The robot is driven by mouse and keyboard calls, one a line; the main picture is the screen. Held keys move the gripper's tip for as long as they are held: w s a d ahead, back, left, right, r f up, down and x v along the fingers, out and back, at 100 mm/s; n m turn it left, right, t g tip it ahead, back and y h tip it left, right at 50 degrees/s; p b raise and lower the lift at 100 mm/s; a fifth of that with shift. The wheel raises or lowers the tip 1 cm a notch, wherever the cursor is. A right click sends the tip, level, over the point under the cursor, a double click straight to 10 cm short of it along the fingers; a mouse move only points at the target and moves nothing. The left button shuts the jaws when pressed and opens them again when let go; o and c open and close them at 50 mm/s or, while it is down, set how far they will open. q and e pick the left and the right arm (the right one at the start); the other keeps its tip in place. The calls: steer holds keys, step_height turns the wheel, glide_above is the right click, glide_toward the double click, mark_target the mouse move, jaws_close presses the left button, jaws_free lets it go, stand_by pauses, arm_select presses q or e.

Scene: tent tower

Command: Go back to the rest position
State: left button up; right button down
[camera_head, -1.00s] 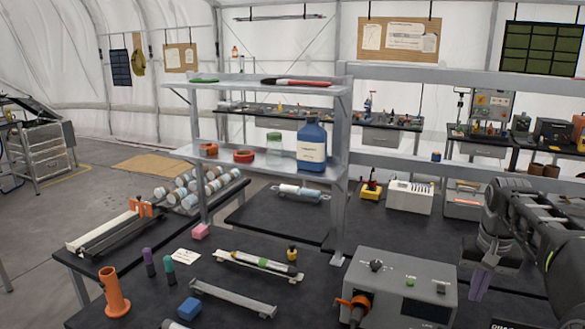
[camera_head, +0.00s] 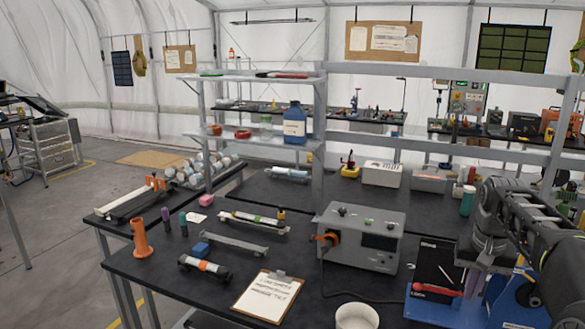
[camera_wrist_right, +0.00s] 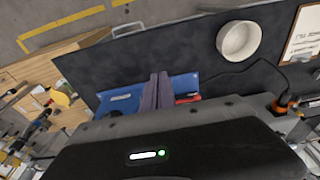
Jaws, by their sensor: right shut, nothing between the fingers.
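My right gripper (camera_head: 474,280) hangs at the right of the head view, over the blue tray (camera_head: 500,312) at the right of the bench. In the right wrist view its two purple fingers (camera_wrist_right: 157,92) lie together, with nothing between them. In that view they cover part of the blue tray (camera_wrist_right: 122,98). My left gripper is not in view.
The black bench (camera_head: 150,262) carries a grey box (camera_head: 345,245), a clipboard (camera_head: 266,296), a white bowl (camera_head: 357,317) and an orange holder (camera_head: 140,240). A metal shelf (camera_head: 265,142) stands behind. Open floor (camera_head: 50,240) lies at left.

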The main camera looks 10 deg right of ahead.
steer(key=w+a+f, duration=0.1)
steer(key=a+f, duration=0.2)
steer(key=f, duration=0.3)
steer(key=w+a+f+n+y+b, duration=0.1)
steer(key=a+f, duration=0.3)
steer(key=f, duration=0.2)
steer(key=w+a+f+n, duration=0.1)
steer(key=a+f, duration=0.2)
steer(key=f, duration=0.4)
steer(key=shift+a, duration=0.25)
steer(key=s+a+f+n+y+b, duration=0.1)
steer(key=s+a+f, duration=0.1)
steer(key=a+f, duration=0.4)
steer(key=s+a+f+y, duration=0.1)
steer(key=s+a+f, duration=0.3)
steer(key=f, duration=0.5)
steer(key=s+a+f+y+b, duration=0.1)
steer(key=s+a+f+b, duration=0.1)
steer(key=s+a+f, duration=0.95)
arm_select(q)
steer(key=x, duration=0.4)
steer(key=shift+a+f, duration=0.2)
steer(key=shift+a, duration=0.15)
arm_select(e)
steer(key=s+a+f+n+g, duration=0.1)
steer(key=s+a, duration=0.5)
steer(key=s, duration=0.6)
steer(key=shift+s+f+y, duration=0.35)
steer(key=shift+f+y, duration=0.05)
steer(key=shift+f, duration=0.25)
